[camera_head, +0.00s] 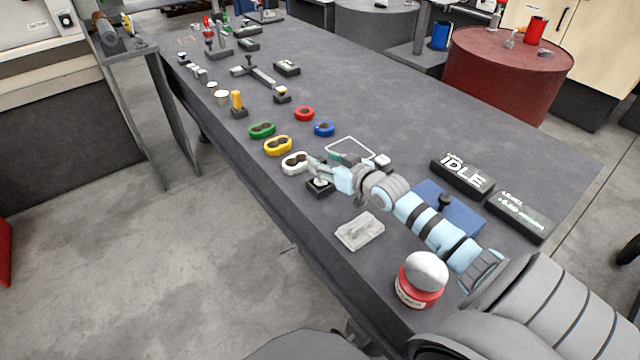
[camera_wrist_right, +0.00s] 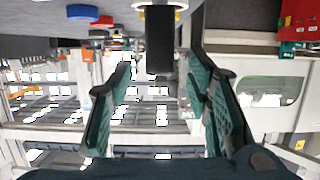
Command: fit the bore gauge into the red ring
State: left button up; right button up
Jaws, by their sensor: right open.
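The red ring (camera_head: 304,113) lies on the dark bench just beyond the blue ring (camera_head: 324,129). In the right wrist view, a red ring (camera_wrist_right: 102,21) shows beside a blue ring (camera_wrist_right: 82,12) at the top left. My right gripper (camera_head: 314,166) is open, low over the bench beside the white two-hole piece. A small black block with a pale top (camera_head: 320,187) stands under it. In the wrist view an upright black body (camera_wrist_right: 160,42) shows between the open fingertips. I cannot tell whether it is the bore gauge. My left gripper is out of view.
Green (camera_head: 262,130), yellow (camera_head: 278,146) and white (camera_head: 295,162) two-hole pieces line the near edge. A grey block (camera_head: 360,231), a red-and-white jar (camera_head: 420,280), a blue pad (camera_head: 450,209) and an IDLE display (camera_head: 462,176) stand nearby. The bench's far right is clear.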

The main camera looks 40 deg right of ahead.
jog(key=x, duration=0.2)
jog(key=shift+w+f, duration=0.2)
jog(key=shift+w, duration=0.05)
jog(key=shift+s+r, duration=0.1)
grip_shut()
